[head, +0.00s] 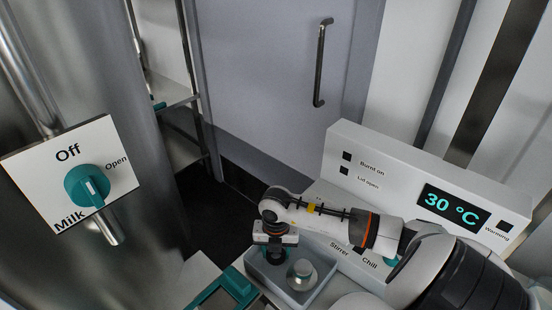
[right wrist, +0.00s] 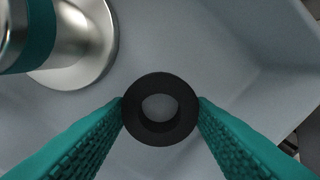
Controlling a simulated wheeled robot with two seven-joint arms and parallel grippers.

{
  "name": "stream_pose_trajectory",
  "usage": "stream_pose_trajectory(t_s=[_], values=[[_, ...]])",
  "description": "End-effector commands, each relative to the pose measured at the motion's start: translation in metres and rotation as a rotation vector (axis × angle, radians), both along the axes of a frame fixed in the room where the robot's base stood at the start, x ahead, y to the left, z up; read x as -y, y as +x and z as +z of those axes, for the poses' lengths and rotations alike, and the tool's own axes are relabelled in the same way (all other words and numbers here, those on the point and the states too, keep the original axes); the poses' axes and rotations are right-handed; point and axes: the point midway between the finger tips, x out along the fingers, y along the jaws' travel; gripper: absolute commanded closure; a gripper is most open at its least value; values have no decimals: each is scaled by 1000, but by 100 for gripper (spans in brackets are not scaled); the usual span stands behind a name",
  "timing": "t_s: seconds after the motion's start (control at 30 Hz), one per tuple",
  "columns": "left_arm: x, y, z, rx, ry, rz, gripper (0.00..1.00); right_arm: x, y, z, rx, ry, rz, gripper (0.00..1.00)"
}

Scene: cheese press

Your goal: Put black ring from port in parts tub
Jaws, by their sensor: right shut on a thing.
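The black ring (right wrist: 160,133) is between the two teal fingers of my right gripper (right wrist: 160,112) in the right wrist view, with both fingertips touching its sides. Below it is the pale grey floor of the parts tub (right wrist: 225,60). In the head view the parts tub (head: 318,289) is a grey open box at the bottom centre, and my right gripper (head: 272,254) points down into or over its left part. The ring cannot be made out in the head view. I cannot tell whether the ring touches the tub floor. My left gripper is not in view.
A shiny metal part with a teal band (right wrist: 75,45) stands in the tub beside the ring; in the head view it is a round metal piece (head: 302,272). A teal block (head: 226,290) lies left of the tub. The control panel (head: 430,185) rises behind my arm.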

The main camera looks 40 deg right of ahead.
Motion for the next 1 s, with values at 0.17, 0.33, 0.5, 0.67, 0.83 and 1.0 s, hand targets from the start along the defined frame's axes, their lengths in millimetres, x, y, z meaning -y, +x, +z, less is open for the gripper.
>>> stream_pose_trajectory(t_s=[0.17, 0.33, 0.5, 0.67, 0.83, 1.0], values=[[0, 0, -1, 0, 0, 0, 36, 0, 0, -2, 0, 0, 0, 43], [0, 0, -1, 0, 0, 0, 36, 0, 0, -1, 0, 0, 0, 43], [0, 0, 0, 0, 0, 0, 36, 0, 1, 8, 2, -1, 0, 43], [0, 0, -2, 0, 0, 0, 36, 1, 2, 36, 6, -2, 2, 43], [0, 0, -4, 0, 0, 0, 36, 1, 1, 74, 6, -3, 1, 43], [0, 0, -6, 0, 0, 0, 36, 0, 1, 104, 4, -2, 0, 43]])
